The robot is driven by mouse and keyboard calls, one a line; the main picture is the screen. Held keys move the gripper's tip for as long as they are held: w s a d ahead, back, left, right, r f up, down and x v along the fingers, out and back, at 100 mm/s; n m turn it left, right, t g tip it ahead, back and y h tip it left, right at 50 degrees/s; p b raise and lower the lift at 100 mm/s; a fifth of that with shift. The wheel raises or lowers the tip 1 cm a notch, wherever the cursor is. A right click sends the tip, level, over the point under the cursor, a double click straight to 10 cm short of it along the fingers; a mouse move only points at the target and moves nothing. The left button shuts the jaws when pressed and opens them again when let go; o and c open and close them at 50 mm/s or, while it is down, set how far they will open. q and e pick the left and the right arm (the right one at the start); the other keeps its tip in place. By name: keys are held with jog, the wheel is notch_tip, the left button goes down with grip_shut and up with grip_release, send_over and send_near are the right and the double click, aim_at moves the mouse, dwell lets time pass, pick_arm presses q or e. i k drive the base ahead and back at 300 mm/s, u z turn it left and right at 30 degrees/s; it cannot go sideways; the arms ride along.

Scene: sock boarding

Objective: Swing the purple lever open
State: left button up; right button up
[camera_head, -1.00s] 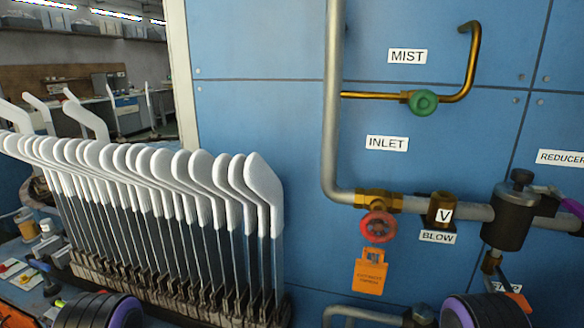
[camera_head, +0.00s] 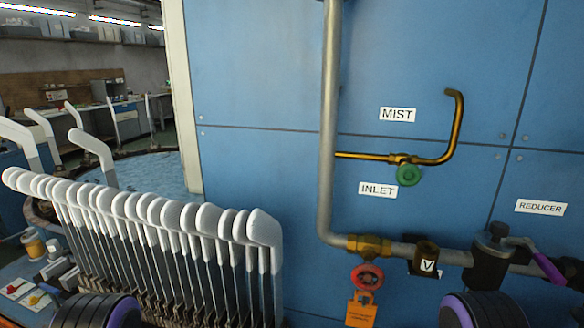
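The purple lever (camera_head: 549,267) is at the right edge of the head view. It slopes down to the right from the dark reducer body (camera_head: 490,262) on the grey pipe. Its lower end runs close to the picture's edge. Dark, purple-rimmed rounded parts of my arms show at the bottom left and bottom right. The right one is below the reducer and apart from the lever. Neither gripper's fingers are in view.
A green valve wheel (camera_head: 409,175) sits on the brass pipe above. A rack of white-topped sock boards (camera_head: 180,220) fills the left. The blue panel (camera_head: 260,100) is mostly bare.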

aim_at(557, 279)
jog(key=k, duration=0.5)
jog(key=z, duration=0.45)
jog(key=i, duration=0.3)
jog(key=z, duration=1.1)
